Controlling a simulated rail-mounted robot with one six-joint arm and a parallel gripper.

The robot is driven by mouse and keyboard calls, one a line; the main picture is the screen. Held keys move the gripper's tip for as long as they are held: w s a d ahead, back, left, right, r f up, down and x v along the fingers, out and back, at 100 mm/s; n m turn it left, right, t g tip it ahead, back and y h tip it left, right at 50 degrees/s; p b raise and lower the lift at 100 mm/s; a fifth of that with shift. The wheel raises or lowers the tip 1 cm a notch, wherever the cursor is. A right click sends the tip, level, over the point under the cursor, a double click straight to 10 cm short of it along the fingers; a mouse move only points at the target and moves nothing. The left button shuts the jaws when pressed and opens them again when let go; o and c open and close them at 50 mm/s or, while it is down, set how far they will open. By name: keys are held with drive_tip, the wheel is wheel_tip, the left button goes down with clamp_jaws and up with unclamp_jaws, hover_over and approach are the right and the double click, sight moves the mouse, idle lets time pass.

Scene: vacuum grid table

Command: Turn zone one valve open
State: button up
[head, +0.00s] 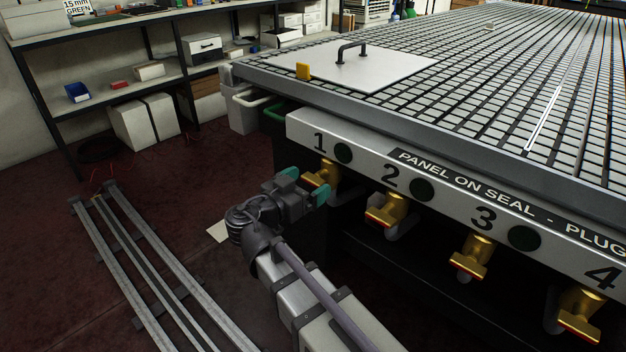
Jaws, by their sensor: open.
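The zone one valve (323,174) is a brass valve under the number 1 on the table's front strip. Its handle's exact angle is hard to tell because my gripper partly covers it. My gripper (305,187) has teal fingertips, spread apart, one on the upper left and one on the lower right of the valve. The fingers look close to the valve, but I cannot tell whether they touch it. A dark round indicator (343,153) sits beside the number 1.
More brass valves hang along the strip: valve 2 (386,209), valve 3 (472,256) and valve 4 (580,313). The grid table (480,75) holds a white panel with a black handle (351,50). Floor rails (150,270) lie at left, and shelving (130,80) stands behind.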

drive_tip(key=shift+x, duration=1.15)
drive_tip(key=c, duration=0.9)
